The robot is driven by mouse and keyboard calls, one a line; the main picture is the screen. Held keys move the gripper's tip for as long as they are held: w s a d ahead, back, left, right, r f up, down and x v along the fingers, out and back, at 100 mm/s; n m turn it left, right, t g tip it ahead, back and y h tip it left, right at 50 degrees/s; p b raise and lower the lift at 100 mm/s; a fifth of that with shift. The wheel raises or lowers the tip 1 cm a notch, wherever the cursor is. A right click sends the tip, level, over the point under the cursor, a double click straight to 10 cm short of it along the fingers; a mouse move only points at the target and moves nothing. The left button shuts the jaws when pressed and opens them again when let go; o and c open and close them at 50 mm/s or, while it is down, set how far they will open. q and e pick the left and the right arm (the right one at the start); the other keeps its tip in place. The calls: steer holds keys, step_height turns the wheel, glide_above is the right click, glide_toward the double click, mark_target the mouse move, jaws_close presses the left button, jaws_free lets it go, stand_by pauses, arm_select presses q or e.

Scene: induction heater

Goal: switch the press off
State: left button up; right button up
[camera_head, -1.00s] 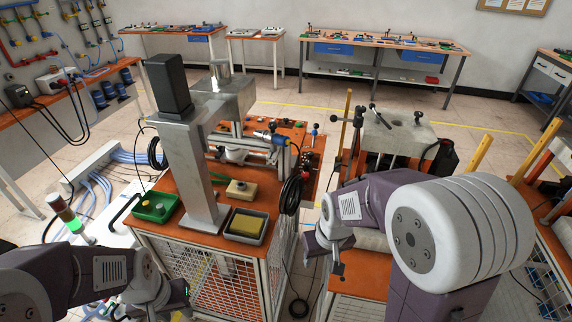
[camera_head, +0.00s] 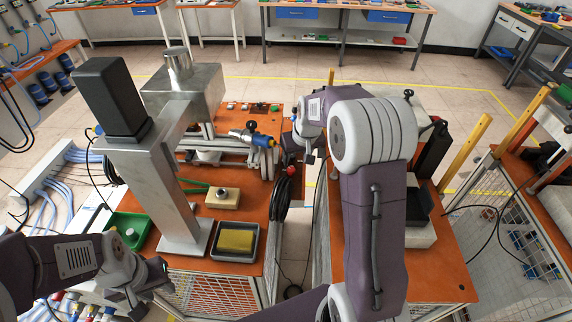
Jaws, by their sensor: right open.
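The press (camera_head: 165,160) is a grey metal column with a black box on top, standing on an orange-topped bench (camera_head: 190,262). A small beige box with a round button (camera_head: 222,197) lies on the bench right of the column. I cannot tell which control is the press's switch. My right gripper (camera_head: 305,150) is at the bench's right side, near the red knob (camera_head: 291,170) and the hanging black cables; it is open, its fingers small and partly hidden by my wrist. My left gripper (camera_head: 155,285) is low at the left, in front of the bench; its jaw state is unclear.
A grey tray with a yellow sponge (camera_head: 237,241) and a green tray (camera_head: 128,230) sit at the bench's front. A blue-ended cylinder (camera_head: 255,139) lies toward the back. Black cables (camera_head: 283,200) hang at the bench's right edge. A second orange bench (camera_head: 440,260) stands at right.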

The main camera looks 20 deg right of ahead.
mark_target(291, 169)
steer(key=x, duration=1)
steer(key=shift+w+r, duration=0.1)
steer(key=shift+c, duration=1.2)
jaws_close()
